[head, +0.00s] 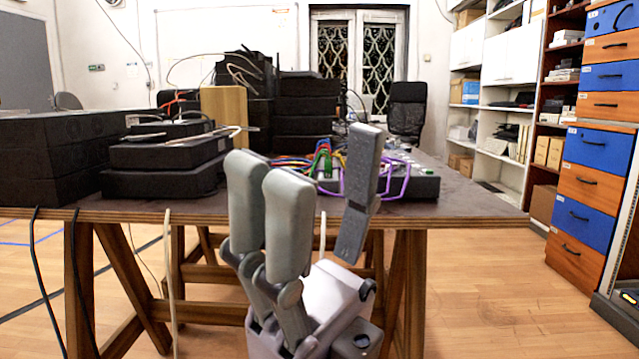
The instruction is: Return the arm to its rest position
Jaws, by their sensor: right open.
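My right gripper (318,205) shows large in the middle of the head view, in front of the table's front edge. It has two grey fingers on the left and one on the right, spread apart, with nothing between them. Its fingers point up and hide part of the table edge and the gear behind. My left gripper is not in the head view.
A dark table (470,200) on wooden trestles stands ahead. It carries black equipment boxes (160,178), a larger black stack (50,160) and a device with coloured cables (425,185). Shelves and blue-and-orange drawers (590,185) line the right. Floor (500,300) at the right front is clear.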

